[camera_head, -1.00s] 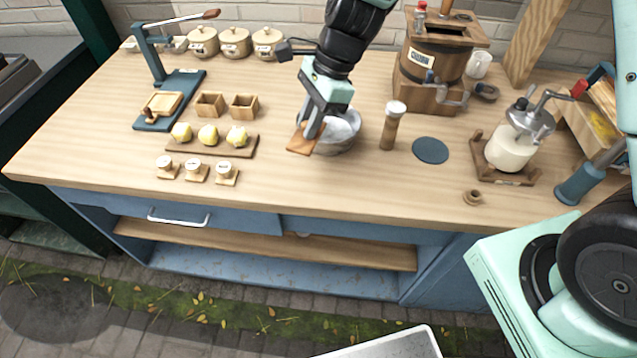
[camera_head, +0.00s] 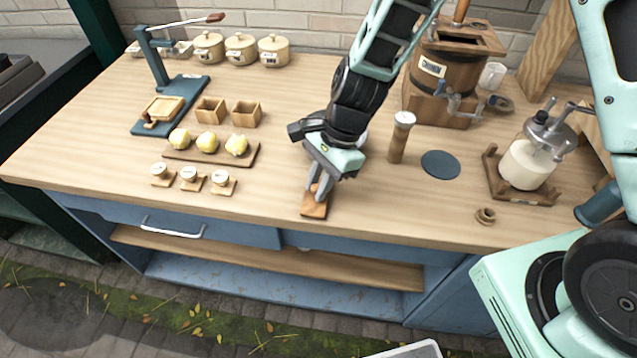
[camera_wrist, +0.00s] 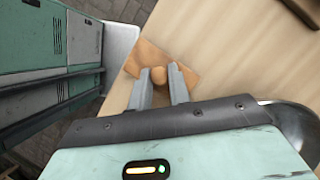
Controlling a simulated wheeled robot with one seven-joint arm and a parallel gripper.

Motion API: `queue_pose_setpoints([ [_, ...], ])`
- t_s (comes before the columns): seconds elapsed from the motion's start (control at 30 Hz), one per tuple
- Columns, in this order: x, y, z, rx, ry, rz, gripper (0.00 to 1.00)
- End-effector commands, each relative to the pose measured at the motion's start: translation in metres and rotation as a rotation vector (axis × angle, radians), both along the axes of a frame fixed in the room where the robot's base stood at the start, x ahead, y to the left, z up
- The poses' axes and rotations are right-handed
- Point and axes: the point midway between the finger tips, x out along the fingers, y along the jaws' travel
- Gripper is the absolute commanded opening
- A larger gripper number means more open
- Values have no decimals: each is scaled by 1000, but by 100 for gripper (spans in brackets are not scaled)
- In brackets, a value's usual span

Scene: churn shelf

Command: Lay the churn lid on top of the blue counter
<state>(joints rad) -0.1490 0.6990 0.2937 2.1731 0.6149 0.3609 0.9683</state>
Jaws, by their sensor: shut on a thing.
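The churn lid (camera_head: 314,205) is a small flat brown wooden board with a round knob. My gripper (camera_head: 318,187) is shut on the lid's knob, and the board lies roughly level below the fingertips. In the wrist view the lid (camera_wrist: 184,79) shows beyond the fingers (camera_wrist: 161,75), with the knob between them. The lid is over the front edge of the blue counter's wooden top (camera_head: 270,190). I cannot tell whether it touches the top. The wooden churn (camera_head: 445,82) stands at the back right with an open rectangular top.
A metal bowl (camera_wrist: 297,128) is beside my gripper, mostly hidden behind my arm in the head view. Small labelled stands (camera_head: 190,180) and a board of yellow balls (camera_head: 245,157) are left.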

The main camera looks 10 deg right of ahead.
Motion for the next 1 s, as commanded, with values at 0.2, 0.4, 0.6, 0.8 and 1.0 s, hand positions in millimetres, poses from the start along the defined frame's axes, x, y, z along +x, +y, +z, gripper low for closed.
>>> queue_pose_setpoints([
  [0.2,0,0,-5,1,-2,1,0],
  [0.4,0,0,-8,1,-1,1,0],
  [0.6,0,0,-7,1,-1,1,40],
  [0.8,0,0,-7,1,-1,1,40],
  [1.0,3,-5,10,0,-6,0,40],
])
